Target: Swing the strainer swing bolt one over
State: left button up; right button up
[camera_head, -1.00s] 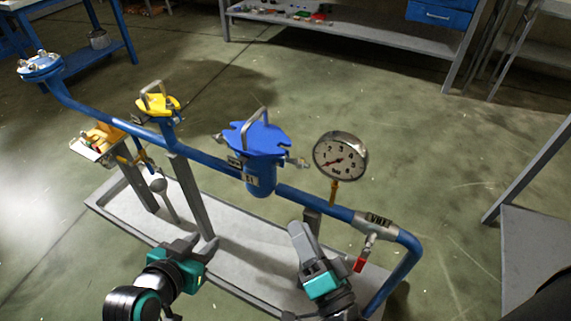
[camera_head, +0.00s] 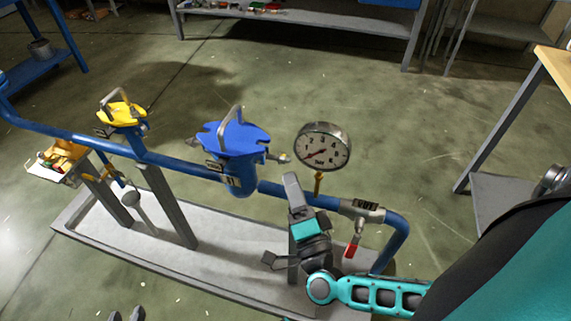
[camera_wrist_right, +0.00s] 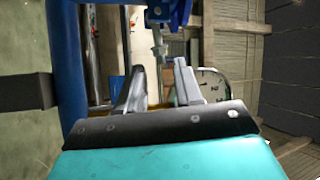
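The strainer (camera_head: 238,178) is a blue vessel on the blue pipe, with a blue lid (camera_head: 237,136) that carries an upright grey handle. A metal swing bolt (camera_head: 279,158) sticks out at the lid's right side. In the right wrist view a swing bolt (camera_wrist_right: 158,40) hangs from a blue lug, beyond the fingers and roughly in line with their gap. My right gripper (camera_head: 292,180) is below and right of the strainer, pointing up. In the wrist view (camera_wrist_right: 158,82) its fingers are apart and empty.
A pressure gauge (camera_head: 322,147) stands on the pipe right of the strainer, close to my right gripper. A valve with a red handle (camera_head: 351,249) is further right. A yellow-topped fitting (camera_head: 122,113) is left. The grey base tray (camera_head: 190,262) lies beneath.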

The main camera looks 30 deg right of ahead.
aim_at(285, 162)
jog(key=shift+x, duration=2.7)
jog(key=shift+c, duration=0.4)
grip_shut()
